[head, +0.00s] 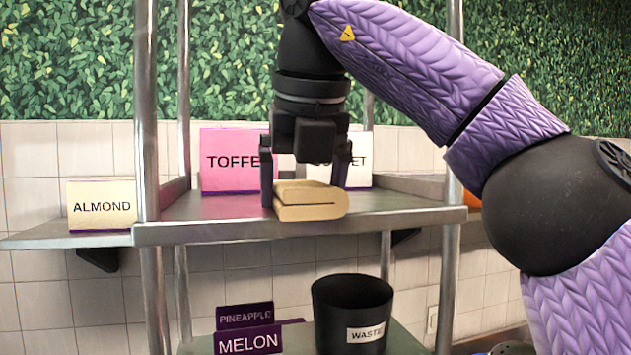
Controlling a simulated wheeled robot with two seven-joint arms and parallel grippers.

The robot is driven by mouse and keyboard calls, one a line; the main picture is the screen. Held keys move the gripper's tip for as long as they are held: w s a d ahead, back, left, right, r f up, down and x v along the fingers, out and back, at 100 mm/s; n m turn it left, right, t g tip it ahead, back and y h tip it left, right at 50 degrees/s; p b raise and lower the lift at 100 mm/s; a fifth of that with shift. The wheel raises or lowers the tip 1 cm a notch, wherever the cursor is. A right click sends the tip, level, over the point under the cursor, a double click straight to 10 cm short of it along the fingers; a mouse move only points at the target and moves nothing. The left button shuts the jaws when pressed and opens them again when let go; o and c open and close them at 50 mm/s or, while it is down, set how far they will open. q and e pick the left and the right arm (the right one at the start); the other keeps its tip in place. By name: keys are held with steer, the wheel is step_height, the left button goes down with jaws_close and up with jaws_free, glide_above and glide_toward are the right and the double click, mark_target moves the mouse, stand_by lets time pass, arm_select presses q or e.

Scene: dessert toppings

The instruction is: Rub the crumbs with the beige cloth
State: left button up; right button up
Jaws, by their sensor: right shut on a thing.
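The beige cloth (310,204) is a folded, block-like bundle at the front edge of the upper metal shelf (405,212). My right gripper (304,188) points straight down and is shut on the cloth, with one finger on its left side and one at its right. The cloth appears to rest on the shelf or just above it; I cannot tell which. No crumbs can be made out in this view; the cloth and gripper hide part of the shelf. My left gripper is out of view.
A pink TOFFEE sign (222,168) and a partly hidden white sign (357,162) stand behind the gripper. An ALMOND sign (102,207) stands on the left side shelf. A metal post (146,110) rises left of the cloth. Below are a black WASTE bin (345,305) and a MELON sign (248,342).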

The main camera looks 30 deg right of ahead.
steer(key=shift+w+r+p, duration=0.1)
steer(key=shift+w+p, duration=0.2)
steer(key=shift+w, duration=0.05)
steer(key=shift+w+d+p, duration=0.35)
steer(key=shift+w+p, duration=0.4)
steer(key=shift+p, duration=0.05)
steer(key=shift+w+d, duration=0.1)
steer(key=shift+w, duration=0.1)
steer(key=w+p, duration=0.3)
steer(key=shift+w+d, duration=0.25)
steer(key=shift+d, duration=0.1)
steer(key=shift+w+d+p, duration=0.15)
steer(key=shift+w+p, duration=0.45)
steer(key=shift+w, duration=0.05)
steer(key=shift+w+f, duration=0.3)
steer(key=shift+w, duration=0.1)
